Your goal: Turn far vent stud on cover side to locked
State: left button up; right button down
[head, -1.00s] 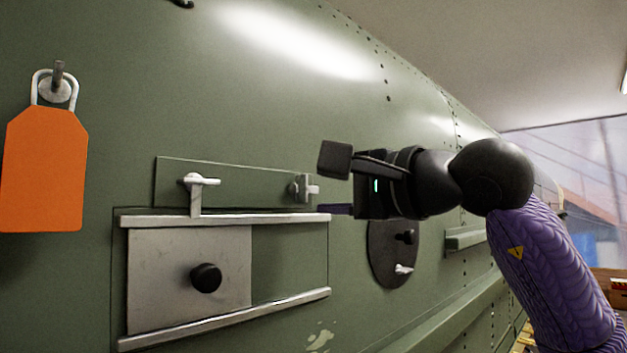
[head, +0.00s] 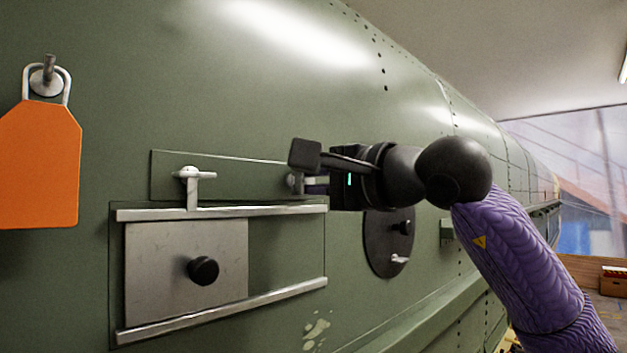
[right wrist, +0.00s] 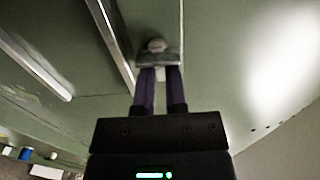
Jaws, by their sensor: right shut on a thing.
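The vent cover (head: 240,178) is a narrow green panel on the fuselage side, above a sliding plate. Its left stud (head: 190,176) has a pale T-shaped wing handle. The far stud (head: 293,181) is at the panel's right end and is partly hidden by my gripper. My right gripper (head: 318,183) reaches it from the right, shut on its handle. In the right wrist view, the two purple fingers (right wrist: 160,88) meet the stud's pale handle (right wrist: 157,58). My left gripper is not in view.
Below the panel, a metal plate (head: 150,268) with a black knob (head: 203,270) sits between two rails (head: 250,307). An orange tag (head: 38,165) hangs at left. A dark round cover (head: 378,255) is behind and below my right gripper.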

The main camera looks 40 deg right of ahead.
jog(key=shift+f, duration=0.1)
jog(key=m, duration=0.4)
jog(key=m+b, duration=0.1)
jog(key=m, duration=0.3)
jog(key=a+f+m+b, duration=0.1)
jog(key=m, duration=0.4)
jog(key=shift+f, duration=0.1)
jog(key=shift+a+m, duration=0.15)
jog(key=shift+m, duration=1.1)
jog(key=shift+a+m, duration=0.1)
jog(key=shift+m, duration=1.15)
jog(key=c, duration=0.7)
grip_release()
